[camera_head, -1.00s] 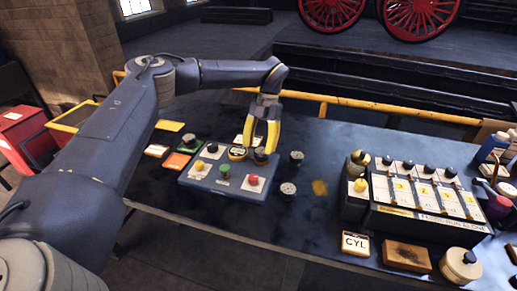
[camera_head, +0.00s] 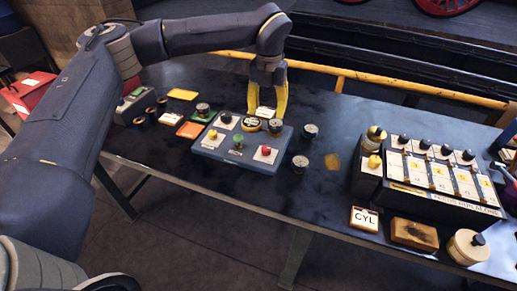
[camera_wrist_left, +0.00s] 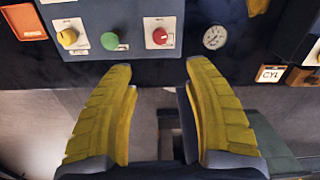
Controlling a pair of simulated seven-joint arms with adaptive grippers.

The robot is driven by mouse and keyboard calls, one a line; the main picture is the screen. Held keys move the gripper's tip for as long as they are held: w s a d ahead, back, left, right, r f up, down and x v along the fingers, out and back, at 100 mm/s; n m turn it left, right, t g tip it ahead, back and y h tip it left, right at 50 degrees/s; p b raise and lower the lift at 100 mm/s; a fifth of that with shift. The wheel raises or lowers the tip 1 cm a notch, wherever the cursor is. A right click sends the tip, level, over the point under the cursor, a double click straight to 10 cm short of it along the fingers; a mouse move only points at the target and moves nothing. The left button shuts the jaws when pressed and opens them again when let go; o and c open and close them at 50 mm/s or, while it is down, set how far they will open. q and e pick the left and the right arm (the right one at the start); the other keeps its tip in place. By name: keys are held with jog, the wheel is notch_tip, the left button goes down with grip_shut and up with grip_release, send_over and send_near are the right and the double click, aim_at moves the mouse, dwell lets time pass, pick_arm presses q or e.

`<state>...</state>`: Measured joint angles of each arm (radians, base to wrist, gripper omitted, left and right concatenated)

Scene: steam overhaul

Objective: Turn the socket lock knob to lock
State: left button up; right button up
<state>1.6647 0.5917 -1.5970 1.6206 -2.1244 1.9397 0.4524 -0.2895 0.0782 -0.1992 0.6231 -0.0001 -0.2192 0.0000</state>
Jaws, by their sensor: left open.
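A blue-grey control panel (camera_head: 222,155) lies on the table. It carries a black knob (camera_head: 225,119), a yellow knob (camera_head: 212,134), a green knob (camera_head: 238,141) and a red knob (camera_head: 265,150). A yellow-rimmed dial (camera_head: 251,124) and a dark round piece (camera_head: 275,126) are at its far right. I cannot tell which is the socket lock knob. My left gripper (camera_head: 267,108) points down near the panel's far edge, open and empty. In the left wrist view its spread fingers (camera_wrist_left: 158,66) show below the red knob (camera_wrist_left: 160,36). My right gripper is out of view.
Loose gauges (camera_head: 300,163) stand right of the panel. A black switch box (camera_head: 430,196), a CYL tile (camera_head: 364,218) and a wooden block (camera_head: 414,233) are farther right. A green-topped box (camera_head: 134,103) and an orange tile (camera_head: 190,130) lie left.

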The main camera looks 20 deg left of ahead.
aim_at(266, 148)
pick_arm(q)
notch_tip(266, 148, down, 16)
jog(key=shift+r, duration=0.2)
jog(key=shift+f, duration=0.8)
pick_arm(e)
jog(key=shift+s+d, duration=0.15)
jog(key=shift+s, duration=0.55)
pick_arm(q)
grip_shut()
